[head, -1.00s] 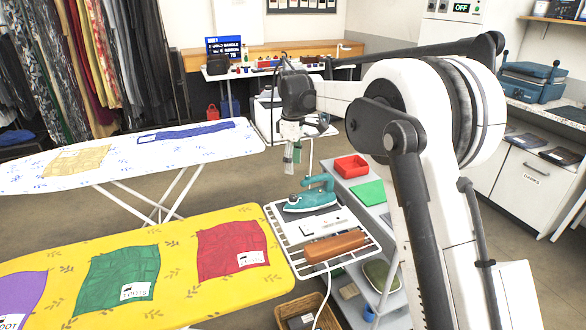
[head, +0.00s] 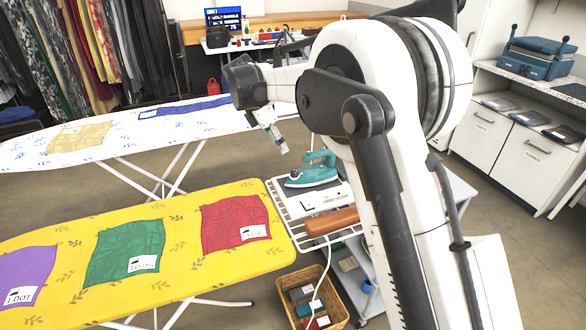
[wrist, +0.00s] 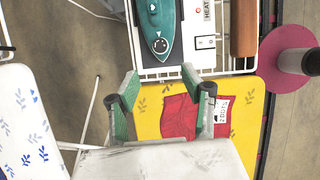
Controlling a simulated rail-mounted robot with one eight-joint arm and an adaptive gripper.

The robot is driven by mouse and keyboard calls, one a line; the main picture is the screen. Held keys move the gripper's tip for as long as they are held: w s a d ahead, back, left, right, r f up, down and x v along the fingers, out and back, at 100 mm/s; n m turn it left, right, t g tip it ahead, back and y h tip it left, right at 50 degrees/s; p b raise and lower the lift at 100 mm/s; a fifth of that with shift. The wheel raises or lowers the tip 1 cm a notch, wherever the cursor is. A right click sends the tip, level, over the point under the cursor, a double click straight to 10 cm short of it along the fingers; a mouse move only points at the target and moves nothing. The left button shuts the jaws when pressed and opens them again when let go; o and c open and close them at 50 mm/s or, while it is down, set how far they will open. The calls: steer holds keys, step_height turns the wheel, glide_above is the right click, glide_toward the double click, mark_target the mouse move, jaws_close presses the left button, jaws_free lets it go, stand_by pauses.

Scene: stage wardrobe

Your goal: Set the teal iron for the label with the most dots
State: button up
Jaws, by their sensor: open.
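The teal iron (head: 311,173) rests on the wire rack (head: 283,212) at the end of the yellow ironing board (head: 180,223). A red cloth (head: 236,222), a green cloth (head: 124,250) and a purple cloth (head: 26,277) lie on the yellow board, each with a white label. My gripper (head: 283,146) is open and empty, above the board end and apart from the iron.
A white box marked HEAT (head: 321,197) and a brown roll (head: 331,221) share the rack. A wicker basket (head: 313,296) stands below. A white ironing board (head: 120,133) with tan and blue cloths lies behind. A blue sign (head: 224,18) stands at the back.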

mark_target(295, 171)
steer(key=x, duration=1.3)
steer(key=shift+b, duration=0.4)
jaws_close()
